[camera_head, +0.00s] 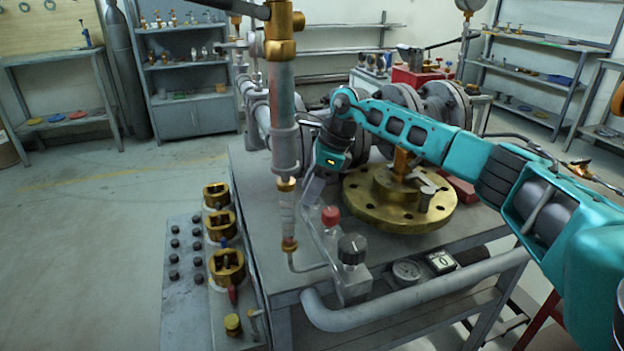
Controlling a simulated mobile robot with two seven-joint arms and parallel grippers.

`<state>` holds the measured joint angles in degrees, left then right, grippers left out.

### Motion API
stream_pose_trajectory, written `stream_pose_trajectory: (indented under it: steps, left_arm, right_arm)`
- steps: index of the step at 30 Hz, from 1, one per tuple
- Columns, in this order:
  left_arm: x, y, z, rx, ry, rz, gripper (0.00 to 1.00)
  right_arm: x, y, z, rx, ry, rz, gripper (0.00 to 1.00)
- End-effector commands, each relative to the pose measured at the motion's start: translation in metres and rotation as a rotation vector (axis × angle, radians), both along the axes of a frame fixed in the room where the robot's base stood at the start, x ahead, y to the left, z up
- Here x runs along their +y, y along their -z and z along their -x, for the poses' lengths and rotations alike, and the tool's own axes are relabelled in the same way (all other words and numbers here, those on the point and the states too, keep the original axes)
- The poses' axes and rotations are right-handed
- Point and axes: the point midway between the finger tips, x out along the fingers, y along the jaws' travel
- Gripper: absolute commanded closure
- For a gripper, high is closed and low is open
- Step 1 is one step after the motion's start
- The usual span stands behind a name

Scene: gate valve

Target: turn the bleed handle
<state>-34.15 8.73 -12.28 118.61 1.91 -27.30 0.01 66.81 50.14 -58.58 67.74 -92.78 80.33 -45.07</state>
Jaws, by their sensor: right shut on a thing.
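My right arm reaches in from the right, and its gripper (312,188) points down beside the vertical pipe (283,110). It is shut at the upper end of a slim grey valve block (333,255), where the bleed handle appears to be. The handle itself is mostly hidden by the fingers and cannot be made out clearly. A red knob (330,215) and a black knob (352,248) stand on the block, just below and to the right of the fingers. My left gripper is not in view.
A large brass flange (385,215) lies on the grey bench (440,243) under my right forearm. A round gauge (406,271) and a small digital display (441,262) sit near the front edge. Brass fittings (226,267) stand on the left panel.

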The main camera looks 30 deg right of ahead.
Motion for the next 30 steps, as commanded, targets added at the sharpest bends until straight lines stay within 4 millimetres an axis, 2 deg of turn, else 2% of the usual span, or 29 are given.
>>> stream_pose_trajectory:
  steps: [1,12,30]
  left_arm:
    - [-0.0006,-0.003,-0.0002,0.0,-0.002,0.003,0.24]
    - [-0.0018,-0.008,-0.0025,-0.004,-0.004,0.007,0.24]
    - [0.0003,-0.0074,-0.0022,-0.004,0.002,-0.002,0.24]
  right_arm:
    - [0.001,-0.0064,-0.0033,-0.014,-0.03,-0.007,0.84]
    - [0.0023,-0.0053,-0.002,-0.016,-0.213,-0.004,0.84]
    - [0.0027,-0.0052,-0.0015,-0.016,-0.251,-0.003,0.84]
